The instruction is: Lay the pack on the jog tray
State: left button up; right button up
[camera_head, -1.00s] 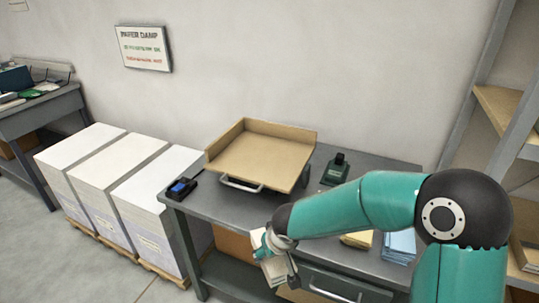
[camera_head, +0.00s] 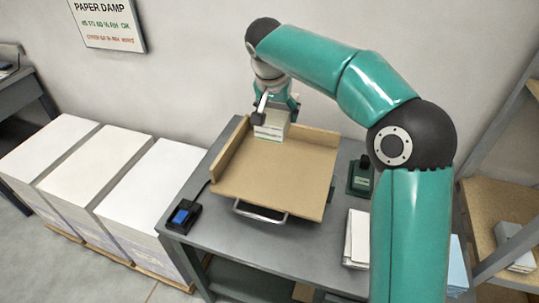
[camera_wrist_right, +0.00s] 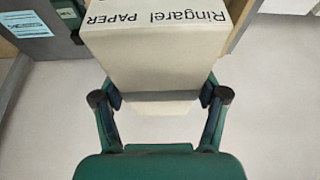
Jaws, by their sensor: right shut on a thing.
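The jog tray (camera_head: 262,185) is a tan board on the grey table, with raised walls at its left and back and a metal handle at its front. My right gripper (camera_head: 268,113) is shut on the pack (camera_head: 271,127), a pale block, at the back of the tray near its back wall. I cannot tell whether the pack touches the tray. In the right wrist view the pack (camera_wrist_right: 155,55) sits between the fingers of the gripper (camera_wrist_right: 160,97), and its printed end reads "Ringarel PAPER". My left gripper is not in view.
A small black device with a blue screen (camera_head: 183,216) is left of the tray. A dark green device (camera_head: 360,178) and a pale paper stack (camera_head: 356,238) are to its right. Tall white paper stacks (camera_head: 105,170) stand left of the table. The tray's front is bare.

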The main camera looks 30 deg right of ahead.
send_over(279, 171)
jog(key=s+a, duration=0.1)
notch_tip(279, 171, down, 14)
jog(key=shift+w+a+f+p, duration=0.1)
jog(key=shift+f+p, duration=0.35)
jog(key=shift+f, duration=2.25)
jog(key=o, duration=1.1)
jog(key=shift+f, duration=0.1)
jog(key=o, duration=0.4)
